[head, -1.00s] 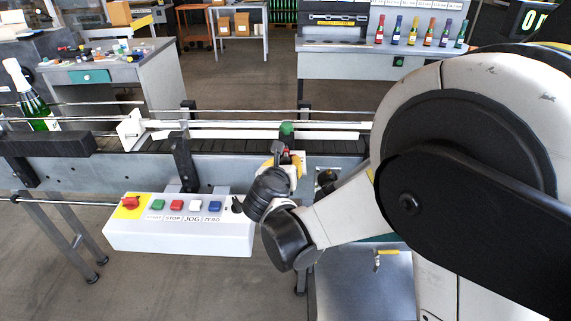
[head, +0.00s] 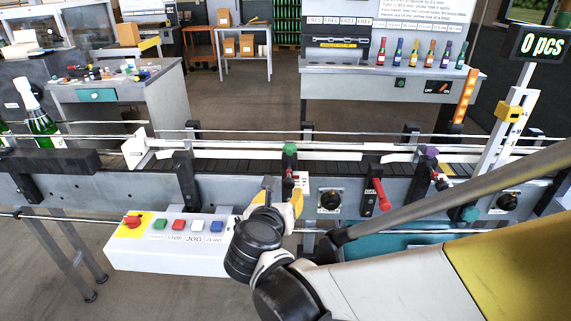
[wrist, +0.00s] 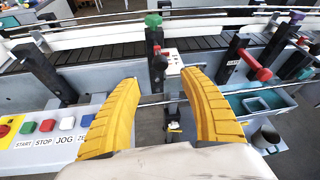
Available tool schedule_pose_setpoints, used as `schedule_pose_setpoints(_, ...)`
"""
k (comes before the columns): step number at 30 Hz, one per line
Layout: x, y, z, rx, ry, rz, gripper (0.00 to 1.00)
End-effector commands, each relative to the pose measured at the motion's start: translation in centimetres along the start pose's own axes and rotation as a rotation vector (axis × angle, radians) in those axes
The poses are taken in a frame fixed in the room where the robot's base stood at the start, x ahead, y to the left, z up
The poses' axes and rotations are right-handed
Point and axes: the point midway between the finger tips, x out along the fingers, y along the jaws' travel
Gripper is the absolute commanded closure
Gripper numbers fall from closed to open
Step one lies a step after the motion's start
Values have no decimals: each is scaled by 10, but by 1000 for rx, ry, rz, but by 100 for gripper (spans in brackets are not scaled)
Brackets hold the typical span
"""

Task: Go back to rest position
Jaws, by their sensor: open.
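My gripper (wrist: 157,110) shows in the wrist view as two yellow ribbed fingers spread apart with nothing between them. Beyond and between the fingertips stands a black post with a green knob (wrist: 153,20) at the conveyor's near side. In the head view my gripper (head: 281,205) is partly hidden behind my own wrist, in front of the conveyor and right of the control box. The green knob (head: 290,149) shows just above it there. The gripper appears apart from the post.
The conveyor (head: 235,166) runs across the view, with a white-topped green bottle (head: 40,120) at left. A control box (head: 180,240) with coloured buttons juts out in front. A red-handled lever (head: 380,195), purple knob (head: 431,151) and counter display (head: 537,43) are at right. A teal tray (wrist: 258,103) lies below.

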Motion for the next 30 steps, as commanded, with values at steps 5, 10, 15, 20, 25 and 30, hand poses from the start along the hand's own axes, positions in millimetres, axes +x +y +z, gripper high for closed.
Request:
schedule_pose_setpoints(5,-11,0,0,0,0,1,48)
schedule_pose_setpoints(10,-11,0,0,1,0,0,48)
schedule_pose_setpoints(15,-11,-6,0,36,11,-5,48)
schedule_pose_setpoints(20,-12,-58,-10,422,115,-60,48)
schedule_pose_setpoints(25,-38,-142,-41,1254,269,-240,48)
schedule_pose_setpoints(30,-84,-195,-76,2123,331,-499,48)
